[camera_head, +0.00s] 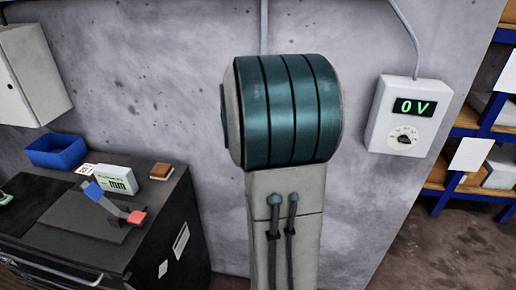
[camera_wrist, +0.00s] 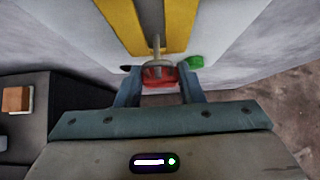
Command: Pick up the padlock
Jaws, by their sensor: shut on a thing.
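Whether the shackle is still through the box's hasp cannot be told. The padlock and my gripper do not show in the head view.
A green button (camera_wrist: 196,62) is close to the right finger. A dark cabinet (camera_head: 150,225) stands at left, holding a blue tray (camera_head: 56,151) and a brown block (camera_head: 160,171). A 0 V meter (camera_head: 409,115) hangs on the wall, with shelving (camera_head: 468,133) at far right.

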